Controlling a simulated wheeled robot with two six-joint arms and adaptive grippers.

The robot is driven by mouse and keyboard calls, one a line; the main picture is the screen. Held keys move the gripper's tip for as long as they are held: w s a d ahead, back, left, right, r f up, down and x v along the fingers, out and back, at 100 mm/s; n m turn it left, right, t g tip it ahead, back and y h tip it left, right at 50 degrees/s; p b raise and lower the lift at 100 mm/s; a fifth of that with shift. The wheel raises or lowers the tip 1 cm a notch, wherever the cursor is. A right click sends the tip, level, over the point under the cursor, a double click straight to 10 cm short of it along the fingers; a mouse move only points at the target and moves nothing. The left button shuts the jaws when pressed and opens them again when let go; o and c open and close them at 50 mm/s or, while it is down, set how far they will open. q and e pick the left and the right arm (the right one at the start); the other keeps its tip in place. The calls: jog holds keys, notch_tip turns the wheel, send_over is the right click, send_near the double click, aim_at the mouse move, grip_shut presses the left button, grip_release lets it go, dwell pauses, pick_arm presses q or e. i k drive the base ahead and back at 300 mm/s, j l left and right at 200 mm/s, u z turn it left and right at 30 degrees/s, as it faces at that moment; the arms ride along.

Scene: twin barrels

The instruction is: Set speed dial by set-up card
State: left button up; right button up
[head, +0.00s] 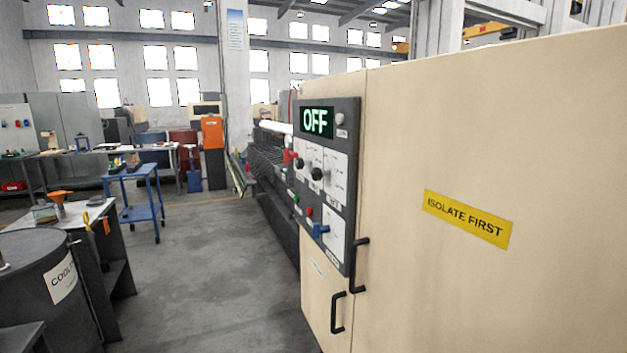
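A dark control panel (327,185) is set on the near face of a large beige cabinet (560,120), seen at a steep angle. Its display (317,122) reads OFF in green letters. Below the display are black dials: one dial (317,174) on the right white plate and another dial (299,162) to its left. Their markings are too small to read. A blue switch handle (320,230) sits low on the panel, with red and green buttons to its left. I cannot make out a set-up card. Neither of my grippers is in view.
A dark drum (35,265) labelled COOL stands at the left beside a table (80,212) with small items. A blue cart (135,174) is farther back. Black door handles (357,265) stick out from the cabinet. Grey floor (215,260) between is clear.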

aim_at(300, 163)
jog(key=i+j, duration=0.45)
jog(key=j, duration=0.15)
jog(key=i+j, duration=0.4)
jog(key=j, duration=0.15)
